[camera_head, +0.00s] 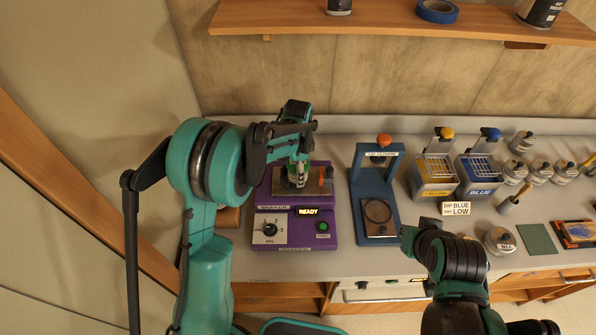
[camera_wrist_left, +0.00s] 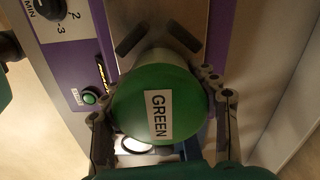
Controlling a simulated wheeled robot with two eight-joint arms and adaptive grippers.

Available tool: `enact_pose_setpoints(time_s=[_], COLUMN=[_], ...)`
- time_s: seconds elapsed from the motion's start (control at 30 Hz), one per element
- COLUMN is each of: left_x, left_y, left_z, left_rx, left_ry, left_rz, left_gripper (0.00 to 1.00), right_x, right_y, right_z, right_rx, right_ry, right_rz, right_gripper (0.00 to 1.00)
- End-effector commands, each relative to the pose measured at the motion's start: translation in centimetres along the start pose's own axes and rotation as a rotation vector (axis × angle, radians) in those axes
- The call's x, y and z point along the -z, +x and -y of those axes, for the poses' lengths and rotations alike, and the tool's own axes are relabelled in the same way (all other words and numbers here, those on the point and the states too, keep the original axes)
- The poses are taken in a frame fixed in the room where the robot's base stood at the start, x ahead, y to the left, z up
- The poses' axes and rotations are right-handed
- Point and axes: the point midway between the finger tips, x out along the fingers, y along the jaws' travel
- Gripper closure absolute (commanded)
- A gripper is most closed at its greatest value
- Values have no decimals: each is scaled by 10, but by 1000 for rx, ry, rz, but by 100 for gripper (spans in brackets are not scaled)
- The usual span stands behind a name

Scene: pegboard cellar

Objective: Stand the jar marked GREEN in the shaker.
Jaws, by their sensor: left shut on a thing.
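The jar marked GREEN (camera_wrist_left: 150,92) has a round green lid with a white label, seen from above in the left wrist view. My left gripper (camera_head: 297,158) is shut on it, with one finger on each side of the lid in the left wrist view. The purple shaker (camera_head: 270,248) stands on the bench at the left; its display reads READY. The jar is over the shaker's grey plate, beside two dark bars (camera_wrist_left: 131,35). I cannot tell whether its base touches the plate. My right arm is at the lower right; its fingers are not visible.
Right of the shaker is a blue stand (camera_head: 361,185) with an orange knob. Beyond it are a yellow tub (camera_head: 434,186), a blue tub (camera_head: 478,186) and several pale jars. A wooden shelf (camera_head: 400,22) runs above the back. A wall is close on the left.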

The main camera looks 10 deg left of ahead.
Motion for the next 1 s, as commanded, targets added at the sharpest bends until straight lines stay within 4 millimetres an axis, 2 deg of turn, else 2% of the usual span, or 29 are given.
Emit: enact_pose_setpoints(time_s=[0.03, 0.07, 0.1, 0.13, 0.43, 0.57, 1.0], left_x=[0, 0, 0, 0, 0, 0, 0], left_y=[3, 2, 2, 2, 0, -9, -99], left_z=[0, 0, 0, 0, 0, 0, 0], left_rx=[0, 0, 0, 0, 0, 0, 0], left_ry=[0, 0, 0, 0, 0, 0, 0], left_rz=[0, 0, 0, 0, 0, 0, 0], left_gripper=[83, 32, 22, 20, 20, 20, 20], right_x=[-2, -1, -1, -1, 0, 2, 8], right_y=[3, 2, 1, 1, 0, -3, -11], right_z=[0, 0, 0, 0, 0, 0, 0], right_rx=[0, 0, 0, 0, 0, 0, 0], right_ry=[0, 0, 0, 0, 0, 0, 0], right_rz=[0, 0, 0, 0, 0, 0, 0], right_gripper=[100, 100, 100, 100, 100, 100, 100])
